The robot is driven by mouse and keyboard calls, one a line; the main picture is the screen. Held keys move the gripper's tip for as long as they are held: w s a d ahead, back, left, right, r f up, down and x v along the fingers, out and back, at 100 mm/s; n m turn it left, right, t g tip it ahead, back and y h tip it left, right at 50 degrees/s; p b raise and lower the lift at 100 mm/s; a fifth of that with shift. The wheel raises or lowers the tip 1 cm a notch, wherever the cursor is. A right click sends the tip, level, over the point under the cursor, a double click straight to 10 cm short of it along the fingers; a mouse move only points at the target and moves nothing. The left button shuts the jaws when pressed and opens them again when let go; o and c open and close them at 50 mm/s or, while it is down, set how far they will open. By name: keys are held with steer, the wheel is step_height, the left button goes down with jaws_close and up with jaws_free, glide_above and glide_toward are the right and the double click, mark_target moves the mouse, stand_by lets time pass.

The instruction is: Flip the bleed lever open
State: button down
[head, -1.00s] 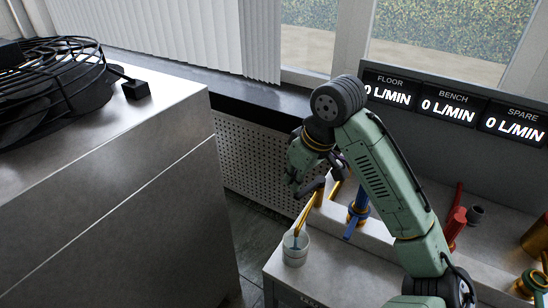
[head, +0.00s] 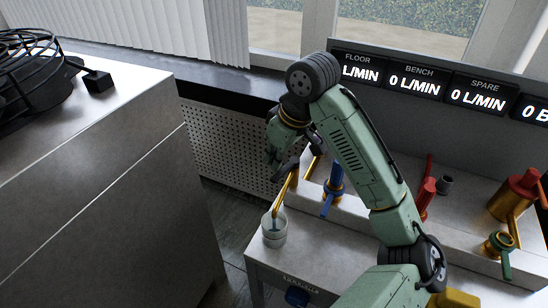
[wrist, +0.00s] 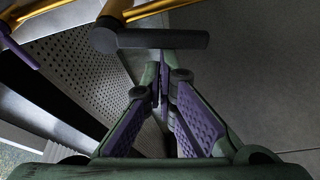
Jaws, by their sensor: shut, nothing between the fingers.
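A dark grey lever (wrist: 165,39) sits on a brass pipe fitting and lies across the upper part of the wrist view. In the head view the dark lever (head: 287,166) is small, at the top of a slanting brass pipe (head: 281,192), partly crowded by my gripper. My gripper (wrist: 160,92) is shut with empty fingers and points toward the lever, just below it in the wrist view. In the head view my gripper (head: 273,166) is beside the lever; I cannot tell whether they touch. A pale cup (head: 273,235) stands under the pipe's lower end.
A blue-handled valve (head: 333,185), a red valve (head: 426,193) and a green-handled valve (head: 500,244) stand along the bench. Displays read 0 L/MIN. A grey cabinet (head: 100,190) with a black fan (head: 35,70) is at left. A floor gap separates it from the bench.

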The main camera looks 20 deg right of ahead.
step_height(320, 180, up, 10)
steer(key=shift+w+a+f, duration=0.2)
steer(key=shift+w+f, duration=0.05)
steer(key=shift+w, duration=0.05)
stand_by(0.3)
